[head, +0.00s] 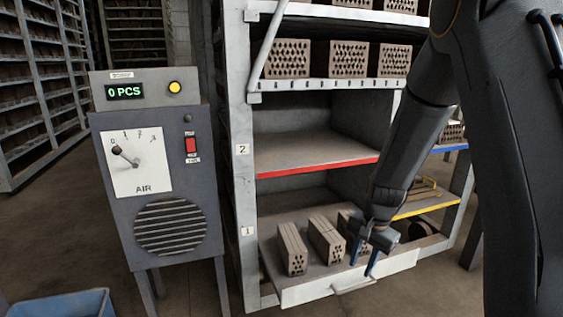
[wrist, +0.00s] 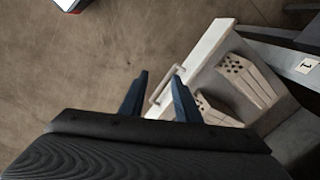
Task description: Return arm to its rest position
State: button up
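My arm (head: 412,130) reaches down on the right in the head view, in front of the rack. My gripper (head: 362,268) points down by the front of the pulled-out bottom drawer (head: 300,294). In the wrist view my gripper (wrist: 160,85) has its two blue fingers spread apart, with nothing held between them. The drawer's handle (wrist: 163,86) shows between the fingers from this angle; I cannot tell how far below them it lies. The handle also shows in the head view (head: 352,288), below the fingertips.
Hollow bricks (head: 292,250) stand in the open drawer, partly hidden by my gripper. The rack has a red-edged shelf (head: 310,155) and a yellow-edged shelf (head: 425,206). A grey control box (head: 160,190) reading "0 PCS" and a blue bin (head: 62,305) are left.

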jog(key=s+a+r+n+p, duration=0.1)
jog(key=s+r+n, duration=0.2)
jog(key=s+r, duration=0.2)
jog(key=s+a+r+n+g+p, duration=0.1)
jog(key=s+a+r+n+p, duration=0.1)
jog(key=s, duration=0.9)
jog(key=s+a+r+n+p, duration=0.1)
jog(key=s+r+n, duration=0.3)
jog(key=s+r, duration=0.3)
jog(key=shift+s+a+r+n+h, duration=0.3)
jog(key=shift+s+h, duration=0.1)
jog(key=shift+s, duration=0.4)
